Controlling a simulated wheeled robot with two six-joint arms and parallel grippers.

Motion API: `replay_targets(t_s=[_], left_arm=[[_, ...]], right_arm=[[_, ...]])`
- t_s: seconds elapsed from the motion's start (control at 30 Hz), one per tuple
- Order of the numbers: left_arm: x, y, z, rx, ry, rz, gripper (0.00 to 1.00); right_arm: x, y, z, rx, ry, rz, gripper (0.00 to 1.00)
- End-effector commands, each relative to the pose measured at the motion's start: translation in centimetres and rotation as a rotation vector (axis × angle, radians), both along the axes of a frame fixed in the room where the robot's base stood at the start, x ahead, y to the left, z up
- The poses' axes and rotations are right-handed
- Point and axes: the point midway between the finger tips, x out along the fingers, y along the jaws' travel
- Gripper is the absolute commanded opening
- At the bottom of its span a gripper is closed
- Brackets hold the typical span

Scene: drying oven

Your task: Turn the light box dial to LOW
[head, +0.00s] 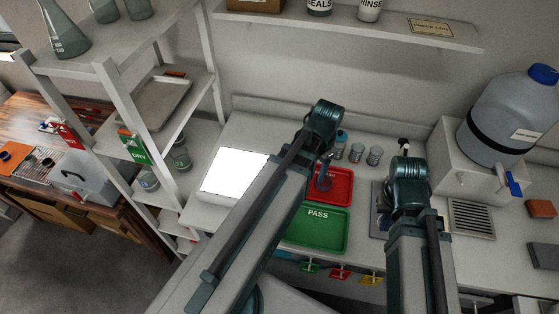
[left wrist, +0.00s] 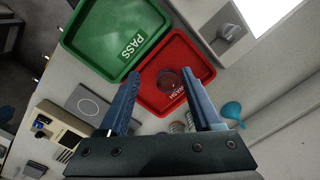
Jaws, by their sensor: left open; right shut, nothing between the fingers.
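The light box (head: 236,172) glows white left of the trays in the head view. Its bright panel (left wrist: 268,12) also shows at the top right of the left wrist view. Beside the panel is a grey dial (left wrist: 231,33); its setting cannot be read. In the head view the dial is hidden behind my left arm. My left gripper (left wrist: 160,76) is open and empty above the red tray (left wrist: 205,68), apart from the dial. My right gripper (head: 409,198) is shut and empty near the grey plate, its fingertips mostly hidden.
A green PASS tray (head: 318,232) lies in front of the red one. A clear round glass (left wrist: 168,82) sits in the red tray. Small jars (head: 356,153) stand behind. A shelf rack (head: 108,75) rises at left, a large jug (head: 508,115) at right.

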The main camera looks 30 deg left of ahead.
Motion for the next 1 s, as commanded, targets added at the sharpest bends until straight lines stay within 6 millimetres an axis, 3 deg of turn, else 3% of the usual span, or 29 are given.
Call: replay_targets(t_s=[0.03,0.1,0.2,0.33,0.47,0.73,1.0], left_arm=[[1.1,2.7,1.3,-0.009,-0.003,0.0,0.66],[1.8,5.6,2.1,-0.019,-0.008,-0.02,0.66],[2.3,9.2,2.8,-0.032,-0.015,-0.044,0.66],[2.5,12.2,3.4,-0.041,-0.022,-0.068,0.66],[2.5,13.4,3.5,-0.044,-0.025,-0.079,0.66],[2.4,13.5,3.1,-0.044,-0.026,-0.083,0.66],[2.4,13.5,1.0,-0.044,-0.026,-0.082,0.66]], right_arm=[[0.0,0.0,1.4,0.0,0.0,-0.001,0.0],[0.0,0.0,2.1,0.0,0.0,-0.001,0.0],[0.0,0.0,2.9,0.001,0.0,-0.002,0.0],[0.0,0.0,3.4,0.001,0.0,-0.003,0.0],[0.0,0.0,3.6,0.001,0.0,-0.003,0.0],[0.0,0.0,3.2,0.001,0.0,-0.003,0.0],[0.0,0.0,1.0,0.0,0.0,0.001,0.0]])
